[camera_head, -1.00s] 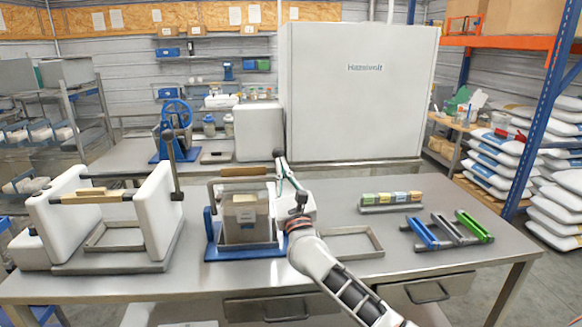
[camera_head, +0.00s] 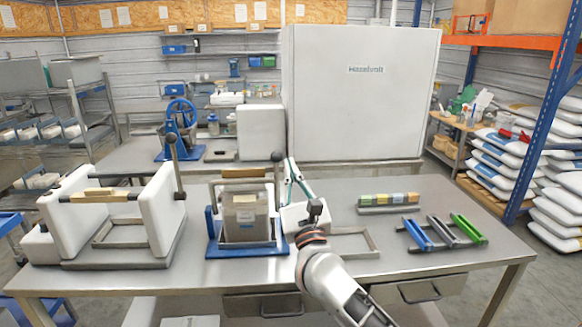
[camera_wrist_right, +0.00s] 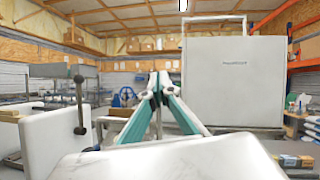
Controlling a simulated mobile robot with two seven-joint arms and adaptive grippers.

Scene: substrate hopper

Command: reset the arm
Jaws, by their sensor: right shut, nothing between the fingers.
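My right arm reaches in from the front of the table in the head view. Its right gripper (camera_head: 290,163) points up and away, just right of the blue-framed stand with a grey container (camera_head: 247,218). In the right wrist view the teal fingers (camera_wrist_right: 158,80) lean together and their tips meet, with nothing between them. The gripper is shut and empty, above the table (camera_head: 345,200). My left gripper is not in view.
A white-panelled stand (camera_head: 70,212) with a bar is at the left. A block rack (camera_head: 389,200) and a blue-and-green holder (camera_head: 444,232) are at the right. A flat metal frame (camera_head: 362,252) lies by my arm. A large white cabinet (camera_head: 360,110) stands behind.

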